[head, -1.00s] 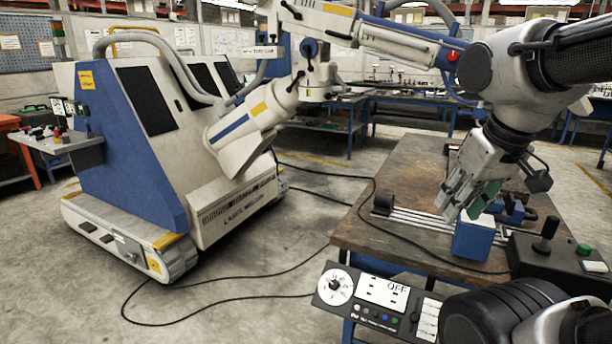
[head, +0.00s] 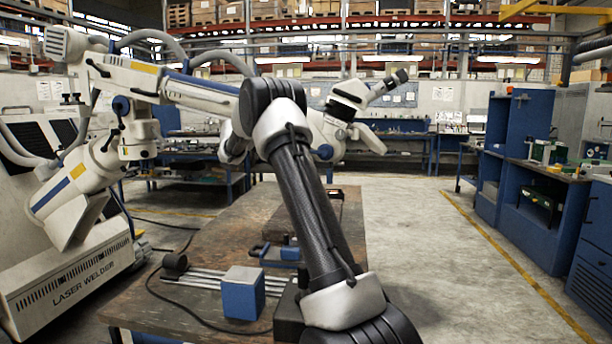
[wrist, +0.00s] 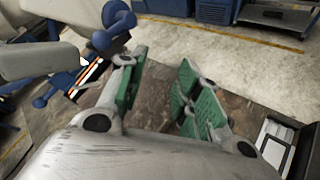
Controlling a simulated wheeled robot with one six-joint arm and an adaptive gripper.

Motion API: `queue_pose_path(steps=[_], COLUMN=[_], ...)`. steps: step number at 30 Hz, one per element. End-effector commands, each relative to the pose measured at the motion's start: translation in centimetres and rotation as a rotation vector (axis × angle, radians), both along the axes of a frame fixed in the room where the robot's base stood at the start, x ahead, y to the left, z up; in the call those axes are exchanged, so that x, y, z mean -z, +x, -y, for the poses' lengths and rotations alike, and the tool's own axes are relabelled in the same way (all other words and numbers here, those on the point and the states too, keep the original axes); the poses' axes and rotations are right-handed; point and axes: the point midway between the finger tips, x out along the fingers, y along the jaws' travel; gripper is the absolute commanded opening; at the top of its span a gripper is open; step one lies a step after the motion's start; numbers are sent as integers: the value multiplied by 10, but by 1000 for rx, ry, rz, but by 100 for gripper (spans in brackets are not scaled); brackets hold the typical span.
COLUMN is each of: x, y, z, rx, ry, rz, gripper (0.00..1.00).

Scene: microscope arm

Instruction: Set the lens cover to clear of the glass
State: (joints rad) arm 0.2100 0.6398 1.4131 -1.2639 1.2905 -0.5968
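The welder's jointed microscope arm (head: 200,95) reaches rightward over the workbench in the head view, with a white optical head (head: 348,97) and dark-ended tube at its right end. I cannot pick out the lens cover or the glass. My raised arm crosses in front of part of the microscope arm and hides my gripper in the head view. In the wrist view my gripper (wrist: 158,65) is open and empty, its green-padded fingers apart. A blue knob (wrist: 118,18) on pale machinery shows just beyond the left finger; contact cannot be told.
The laser welder (head: 75,275) stands at left. The brown workbench (head: 215,232) carries a blue block (head: 243,298), metal rails and a black cable. Blue cabinets (head: 520,190) stand at right, with open concrete floor between them and the bench.

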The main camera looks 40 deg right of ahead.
Motion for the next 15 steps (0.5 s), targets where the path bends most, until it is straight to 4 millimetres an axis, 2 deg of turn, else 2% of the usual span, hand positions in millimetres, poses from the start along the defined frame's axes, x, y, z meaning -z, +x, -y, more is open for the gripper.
queue_pose_path(steps=[1, 3, 6, 10, 15], x=[21, 40, 65, 90, 101], y=[22, 46, 71, 91, 98], z=[15, 32, 49, 60, 69], rx=[-15, -38, -62, -82, -89], ry=[-57, -139, -235, -319, -362], rz=[-71, -156, -258, -346, -388], gripper=[34, 34, 34, 34, 34])
